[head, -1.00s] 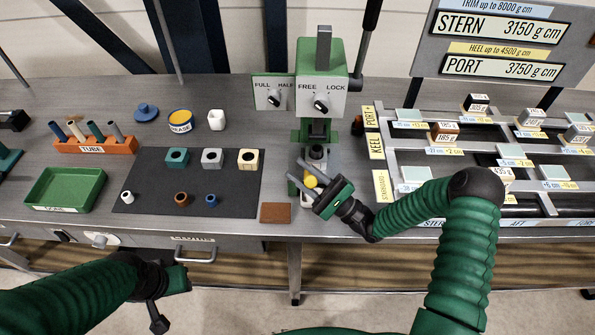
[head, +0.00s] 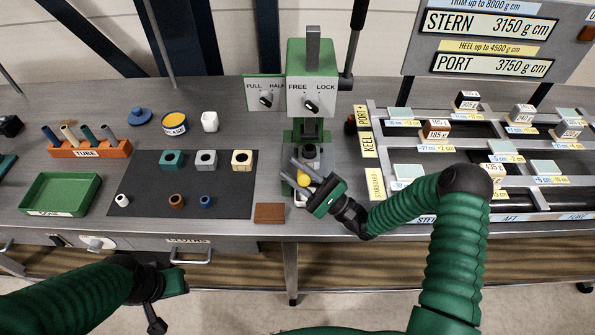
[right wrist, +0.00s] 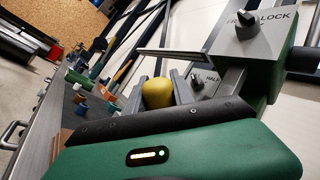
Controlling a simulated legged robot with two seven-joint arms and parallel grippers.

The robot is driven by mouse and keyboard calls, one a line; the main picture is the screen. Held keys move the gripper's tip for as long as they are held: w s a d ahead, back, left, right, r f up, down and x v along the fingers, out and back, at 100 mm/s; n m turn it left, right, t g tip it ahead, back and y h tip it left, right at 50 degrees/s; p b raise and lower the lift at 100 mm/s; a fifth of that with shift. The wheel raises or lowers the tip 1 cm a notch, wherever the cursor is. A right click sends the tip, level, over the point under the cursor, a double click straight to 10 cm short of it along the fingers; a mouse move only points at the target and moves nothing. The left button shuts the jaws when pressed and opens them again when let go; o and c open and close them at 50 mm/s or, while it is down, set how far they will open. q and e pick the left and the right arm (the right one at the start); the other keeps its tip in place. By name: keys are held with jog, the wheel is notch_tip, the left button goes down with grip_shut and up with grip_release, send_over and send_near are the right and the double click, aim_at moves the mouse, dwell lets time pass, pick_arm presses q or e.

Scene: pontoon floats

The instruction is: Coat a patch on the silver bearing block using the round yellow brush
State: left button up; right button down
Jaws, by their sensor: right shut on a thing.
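The silver bearing block (head: 206,159) sits on the dark mat, between a teal block (head: 172,159) and a cream block (head: 242,159). Each has a dark round hole. My right gripper (head: 291,172) is shut on the round yellow brush (head: 303,178), in front of the green press and well right of the silver block. In the right wrist view the yellow brush (right wrist: 157,92) shows as a rounded yellow body between the fingers; its bristles are not clear. My left gripper (head: 170,283) hangs low in front of the bench, its fingers unclear.
An open yellow grease tub (head: 175,124) and its blue lid (head: 139,116) stand behind the mat (head: 140,184). Small rings lie on the mat's front. A brown pad (head: 270,213) lies between mat and press (head: 310,85). The weight rack (head: 408,150) fills the right.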

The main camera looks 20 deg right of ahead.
jog(key=shift+s+a+p, duration=0.25)
jog(key=shift+s+a, duration=0.15)
jog(key=shift+s, duration=0.5)
jog(key=shift+s+a+p, duration=0.3)
jog(key=shift+s+a, duration=0.05)
jog(key=shift+s, duration=0.6)
jog(key=shift+s+a+p, duration=0.25)
jog(key=shift+s+a, duration=0.15)
jog(key=shift+s, duration=0.5)
jog(key=s, duration=0.1)
jog(key=s+a, duration=0.1)
jog(key=s, duration=0.1)
jog(key=shift+w+d, duration=0.1)
jog(key=w+d, duration=0.1)
jog(key=w, duration=0.6)
jog(key=shift+w+d+t+h, duration=0.25)
jog(key=shift+d+t+h, duration=0.05)
jog(key=shift+d+h, duration=0.1)
